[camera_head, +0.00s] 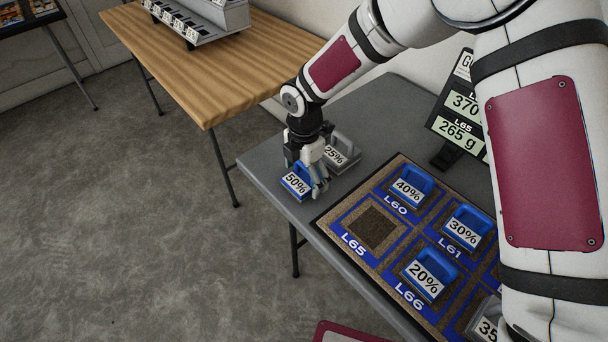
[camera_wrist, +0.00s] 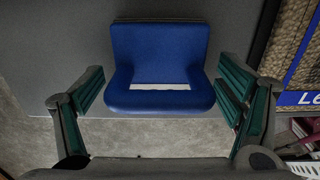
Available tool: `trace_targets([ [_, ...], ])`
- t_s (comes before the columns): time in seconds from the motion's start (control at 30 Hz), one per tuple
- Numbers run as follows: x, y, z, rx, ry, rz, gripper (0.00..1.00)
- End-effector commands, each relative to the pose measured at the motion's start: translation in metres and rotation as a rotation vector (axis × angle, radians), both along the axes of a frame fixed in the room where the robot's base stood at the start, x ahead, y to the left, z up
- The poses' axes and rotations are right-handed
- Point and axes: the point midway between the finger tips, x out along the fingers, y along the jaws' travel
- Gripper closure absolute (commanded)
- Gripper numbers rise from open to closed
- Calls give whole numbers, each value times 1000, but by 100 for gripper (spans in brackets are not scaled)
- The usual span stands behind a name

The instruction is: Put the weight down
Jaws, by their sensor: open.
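A blue weight marked 50% (camera_head: 297,183) stands on the grey table (camera_head: 375,114), near its left corner. My gripper (camera_head: 309,178) is at this weight, pointing down, with its fingers around it. In the wrist view the blue weight (camera_wrist: 160,70) lies between the open fingers of my gripper (camera_wrist: 167,95), with a gap on each side. The weight rests on the grey surface, close to the table edge. A grey weight marked 25% (camera_head: 340,152) stands just behind it to the right.
A brown mat with blue-framed squares holds weights marked 40% (camera_head: 408,188), 30% (camera_head: 465,230) and 20% (camera_head: 427,276). Its square L65 (camera_head: 368,229) is bare. A display (camera_head: 458,110) stands at the back reading 370 and 265 g. A wooden table (camera_head: 215,62) is at the left.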

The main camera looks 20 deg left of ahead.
Motion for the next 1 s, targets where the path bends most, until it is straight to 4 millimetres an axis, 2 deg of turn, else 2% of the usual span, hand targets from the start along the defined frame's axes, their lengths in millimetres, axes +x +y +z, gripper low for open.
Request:
trace_targets([
  [0.5, 1, 0, 97, 2, -4, 0, 14],
  [0.7, 1, 0, 115, 1, -2, -1, 14],
  [1.0, 0, -1, 119, 0, -1, -3, 14],
])
